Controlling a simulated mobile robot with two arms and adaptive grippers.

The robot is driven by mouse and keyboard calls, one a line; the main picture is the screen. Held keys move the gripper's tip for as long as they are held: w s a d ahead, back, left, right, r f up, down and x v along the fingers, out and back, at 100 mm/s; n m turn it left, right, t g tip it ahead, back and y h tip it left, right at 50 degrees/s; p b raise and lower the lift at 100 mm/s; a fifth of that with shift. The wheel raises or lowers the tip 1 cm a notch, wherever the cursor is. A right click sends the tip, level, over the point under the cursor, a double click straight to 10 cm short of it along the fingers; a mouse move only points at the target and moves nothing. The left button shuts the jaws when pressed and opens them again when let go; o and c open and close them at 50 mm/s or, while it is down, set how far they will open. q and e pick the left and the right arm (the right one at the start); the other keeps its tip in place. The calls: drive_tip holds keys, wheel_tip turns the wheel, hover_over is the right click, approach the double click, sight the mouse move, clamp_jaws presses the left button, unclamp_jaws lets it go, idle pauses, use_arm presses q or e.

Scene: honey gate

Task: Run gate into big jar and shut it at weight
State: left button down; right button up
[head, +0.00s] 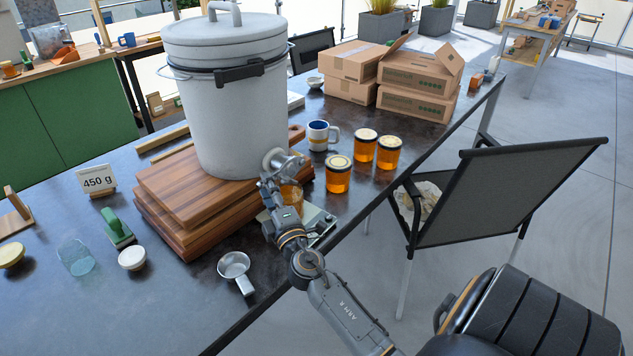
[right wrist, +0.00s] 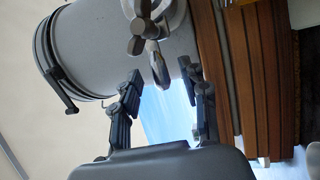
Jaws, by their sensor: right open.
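The grey-white bucket (head: 232,105) stands lidded on stacked wooden boards. Its metal gate (head: 277,158) is low on the bucket's right side, and in the right wrist view the gate (right wrist: 150,22) shows its wing-shaped knob and a lever. Below the gate, a jar with amber contents (head: 292,194) stands on a scale (head: 318,224); my right arm partly hides it, so its fill level is unclear. My right gripper (head: 270,188) is open just by the gate, and its fingers (right wrist: 163,74) are either side of the lever's end; contact cannot be told. My left gripper is out of view.
A "450 g" card (head: 97,180) stands at left. Capped amber jars (head: 364,146) and a mug (head: 321,135) are right of the bucket. A chair (head: 525,180) borders the table's right edge.

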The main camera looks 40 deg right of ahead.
drive_tip(key=shift+b+v, duration=0.5)
drive_tip(key=shift+v, duration=1.75)
